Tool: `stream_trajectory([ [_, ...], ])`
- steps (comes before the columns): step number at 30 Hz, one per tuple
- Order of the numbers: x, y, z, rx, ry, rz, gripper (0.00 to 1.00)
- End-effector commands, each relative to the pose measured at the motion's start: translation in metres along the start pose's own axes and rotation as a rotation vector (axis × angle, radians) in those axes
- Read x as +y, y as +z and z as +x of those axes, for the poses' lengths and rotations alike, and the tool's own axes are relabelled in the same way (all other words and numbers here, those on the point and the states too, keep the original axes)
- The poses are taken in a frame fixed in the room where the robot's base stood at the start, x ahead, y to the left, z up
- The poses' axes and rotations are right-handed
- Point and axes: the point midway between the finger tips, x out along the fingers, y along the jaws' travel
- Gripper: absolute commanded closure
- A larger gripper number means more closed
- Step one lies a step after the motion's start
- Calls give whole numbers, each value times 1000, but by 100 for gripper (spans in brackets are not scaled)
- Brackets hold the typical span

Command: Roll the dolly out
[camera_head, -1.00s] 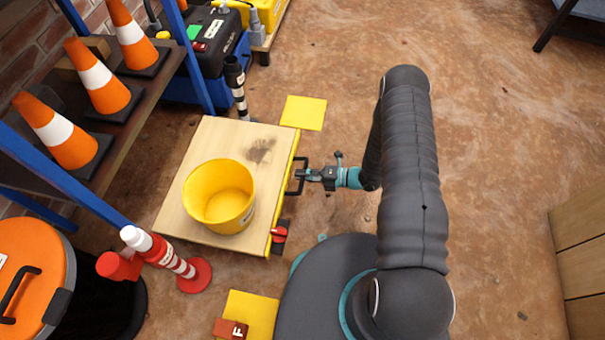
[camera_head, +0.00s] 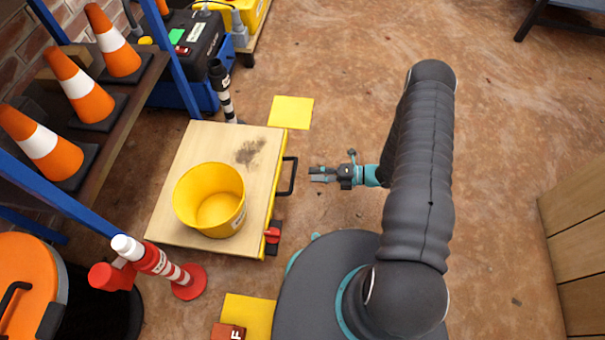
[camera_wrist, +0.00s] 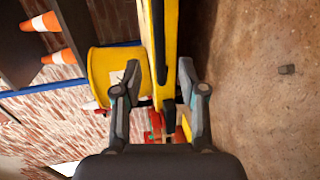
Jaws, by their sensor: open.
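The dolly (camera_head: 187,160) is a low wooden platform with a yellow edge. A black loop handle (camera_head: 291,177) sticks out from its right side. A yellow bucket (camera_head: 209,199) stands on its top. A red pedal (camera_head: 272,236) sits at its lower right corner. My gripper (camera_head: 318,174) is open and empty, a short gap to the right of the handle and pointing at it. In the wrist view the dolly's yellow edge (camera_wrist: 158,50) shows beyond and between the open fingers (camera_wrist: 160,92), with the bucket (camera_wrist: 103,75) beside it.
Yellow floor patches lie above (camera_head: 291,112) and below (camera_head: 248,312) the dolly. A red-and-white post (camera_head: 160,262) stands near its lower left corner, a black-and-white post (camera_head: 224,95) near its top. A shelf with orange cones (camera_head: 78,88) is left.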

Motion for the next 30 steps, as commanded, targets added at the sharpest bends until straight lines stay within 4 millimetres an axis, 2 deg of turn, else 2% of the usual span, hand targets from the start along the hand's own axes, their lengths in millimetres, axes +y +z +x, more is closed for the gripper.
stream_trajectory([
  [3, 0, 1, -19, -3, -1, -1, 59],
  [9, 0, 1, -35, -1, -1, 0, 59],
  [30, 0, 0, -37, -1, 0, -22, 59],
])
